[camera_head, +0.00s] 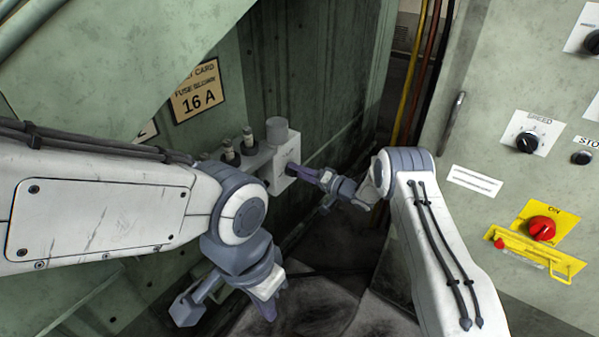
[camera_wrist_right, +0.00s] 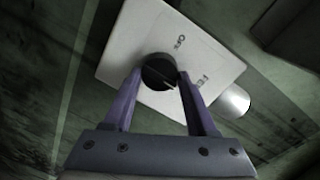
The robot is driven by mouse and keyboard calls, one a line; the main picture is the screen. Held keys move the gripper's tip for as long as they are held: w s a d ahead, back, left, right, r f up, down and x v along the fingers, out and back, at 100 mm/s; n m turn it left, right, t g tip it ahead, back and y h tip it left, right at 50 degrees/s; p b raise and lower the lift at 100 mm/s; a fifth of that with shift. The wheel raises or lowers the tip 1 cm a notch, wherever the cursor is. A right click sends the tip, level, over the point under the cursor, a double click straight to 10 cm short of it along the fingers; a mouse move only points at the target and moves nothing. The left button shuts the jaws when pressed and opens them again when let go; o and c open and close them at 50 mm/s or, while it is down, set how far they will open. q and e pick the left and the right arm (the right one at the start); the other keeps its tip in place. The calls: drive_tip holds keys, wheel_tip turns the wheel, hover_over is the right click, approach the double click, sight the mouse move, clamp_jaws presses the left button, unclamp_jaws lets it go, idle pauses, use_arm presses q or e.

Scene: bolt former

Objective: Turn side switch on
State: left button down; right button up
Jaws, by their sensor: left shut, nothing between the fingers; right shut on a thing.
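The side switch is a white box (camera_head: 284,158) on the green wall in the head view, and it fills the upper middle of the right wrist view (camera_wrist_right: 140,32). Its round black knob (camera_wrist_right: 157,68) has small dark lettering beside it, which looks like "OFF" at one mark; the other mark is hard to read. My right gripper (camera_head: 298,172) reaches the box face from the right. Its purple fingers (camera_wrist_right: 160,76) are shut on the knob, one on each side. My left gripper (camera_head: 268,308) hangs low, shut and empty, away from the switch.
Bottle-shaped fuses (camera_head: 230,152) stand on a ledge left of the box, under a "16 A" sign (camera_head: 196,92). At right, a panel holds a speed knob (camera_head: 527,142) and a red knob on a yellow plate (camera_head: 541,229). Yellow and red pipes (camera_head: 412,70) run behind my right arm.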

drive_tip(key=shift+d, duration=0.1)
idle(0.3)
drive_tip(key=o, duration=1.4)
drive_tip(key=shift+c, duration=0.2)
drive_tip(key=shift+s, duration=0.1)
drive_tip(key=f+p+v, duration=0.1)
drive_tip(key=p+v, duration=0.1)
drive_tip(key=v, duration=0.8)
drive_tip(key=shift+d+r, duration=0.15)
drive_tip(key=shift+r, duration=0.35)
drive_tip(key=shift+s, duration=0.15)
